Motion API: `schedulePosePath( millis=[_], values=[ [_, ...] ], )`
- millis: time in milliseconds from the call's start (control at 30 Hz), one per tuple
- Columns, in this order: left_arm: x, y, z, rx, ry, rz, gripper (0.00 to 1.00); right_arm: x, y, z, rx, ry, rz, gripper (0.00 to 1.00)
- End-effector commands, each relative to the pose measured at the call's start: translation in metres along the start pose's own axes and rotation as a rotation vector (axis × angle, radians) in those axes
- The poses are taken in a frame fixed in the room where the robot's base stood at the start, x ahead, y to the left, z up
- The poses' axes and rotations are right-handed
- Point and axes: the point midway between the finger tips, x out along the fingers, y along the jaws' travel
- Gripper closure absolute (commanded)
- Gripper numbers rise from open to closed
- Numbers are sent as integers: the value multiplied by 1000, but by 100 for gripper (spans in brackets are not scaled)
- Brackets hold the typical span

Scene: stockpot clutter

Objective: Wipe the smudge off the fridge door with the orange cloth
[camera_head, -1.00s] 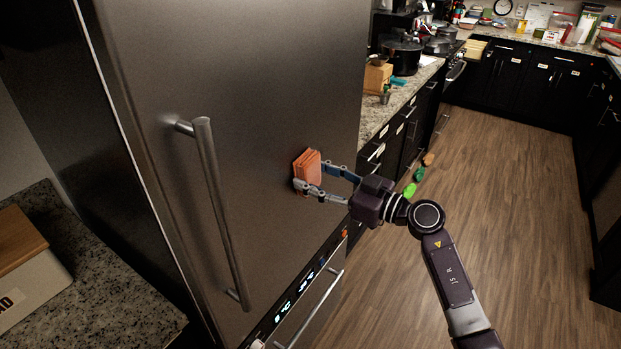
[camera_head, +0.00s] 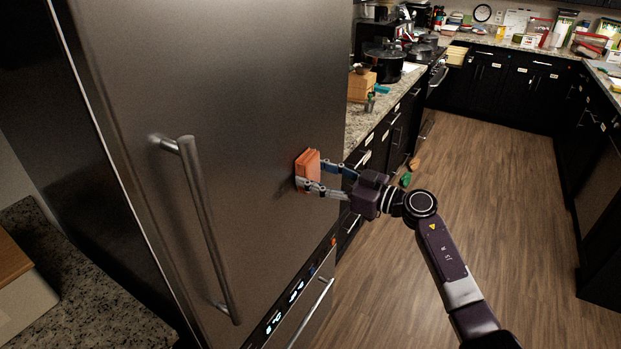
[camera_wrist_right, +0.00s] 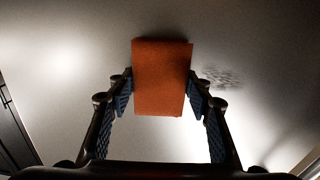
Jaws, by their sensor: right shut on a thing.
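The orange cloth (camera_head: 308,166) is a folded block held upright at the fridge door (camera_head: 240,90), toward its right edge. It also shows in the wrist view (camera_wrist_right: 162,75). My right gripper (camera_head: 316,176) is shut on the cloth, with one finger on each side. I cannot tell for sure whether the cloth touches the door. A grey, speckled smudge (camera_wrist_right: 222,77) shows on the door just right of the cloth in the wrist view. I cannot make the smudge out clearly in the head view. My left gripper is not in view.
A long vertical handle (camera_head: 205,225) stands out from the door, left of the cloth. A drawer handle (camera_head: 305,312) and lit panel (camera_head: 285,305) are lower down. A cluttered counter (camera_head: 365,120) lies right of the fridge. The wooden floor (camera_head: 500,190) is mostly open.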

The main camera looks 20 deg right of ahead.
Motion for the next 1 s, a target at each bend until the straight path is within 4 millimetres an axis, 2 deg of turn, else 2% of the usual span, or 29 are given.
schedulePosePath(
  millis=[233,600,1000],
  values=[
    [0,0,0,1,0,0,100,1,9,1,0,0,3,73],
    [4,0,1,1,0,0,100,-1,37,3,0,1,2,73],
    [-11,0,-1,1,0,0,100,-2,37,2,0,0,0,73]
  ],
)
